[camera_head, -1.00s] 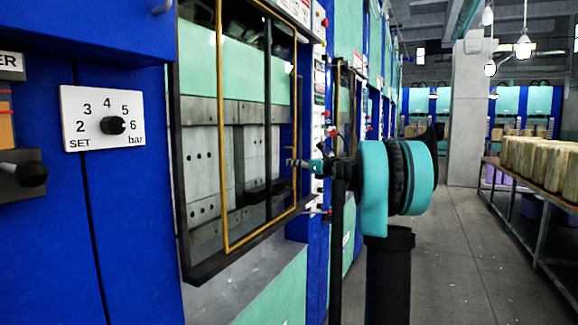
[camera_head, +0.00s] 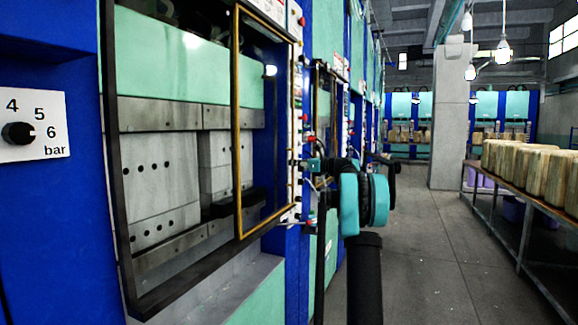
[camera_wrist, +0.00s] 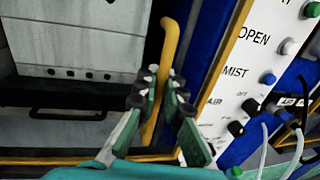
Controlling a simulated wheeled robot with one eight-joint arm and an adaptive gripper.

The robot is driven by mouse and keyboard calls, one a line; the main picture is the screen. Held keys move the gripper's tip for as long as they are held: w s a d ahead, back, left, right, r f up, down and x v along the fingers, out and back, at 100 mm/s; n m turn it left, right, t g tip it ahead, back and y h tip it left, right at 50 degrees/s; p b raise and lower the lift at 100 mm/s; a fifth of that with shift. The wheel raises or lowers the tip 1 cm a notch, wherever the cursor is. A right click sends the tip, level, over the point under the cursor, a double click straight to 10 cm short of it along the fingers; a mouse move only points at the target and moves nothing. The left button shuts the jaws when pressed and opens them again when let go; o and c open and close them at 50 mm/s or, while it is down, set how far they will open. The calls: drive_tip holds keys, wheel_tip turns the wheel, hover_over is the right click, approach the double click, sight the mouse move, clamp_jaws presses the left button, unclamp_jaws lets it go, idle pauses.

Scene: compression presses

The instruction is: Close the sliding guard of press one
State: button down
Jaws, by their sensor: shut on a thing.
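The sliding guard (camera_head: 237,120) of the near press is a yellow-edged frame with a clear pane. It stands at the right part of the press opening, leaving the left part uncovered. In the wrist view its yellow handle bar (camera_wrist: 171,48) runs upright between the fingers of my gripper (camera_wrist: 160,92), which is shut on it. In the head view my gripper (camera_head: 298,163) is at the guard's right edge, small and partly hidden by my wrist. The grey platens (camera_head: 160,185) show through the opening.
A pressure dial (camera_head: 18,133) is on the blue panel at left. A table (camera_head: 530,200) with wooden-looking blocks stands at right. The aisle floor (camera_head: 425,240) is clear.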

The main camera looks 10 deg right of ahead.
drive_tip(key=shift+w+d+r, duration=0.1)
drive_tip(key=shift+w+d, duration=0.3)
drive_tip(key=shift+w, duration=0.05)
drive_tip(key=c, duration=1.9)
unclamp_jaws()
drive_tip(key=shift+w, duration=0.1)
drive_tip(key=v, duration=1.2)
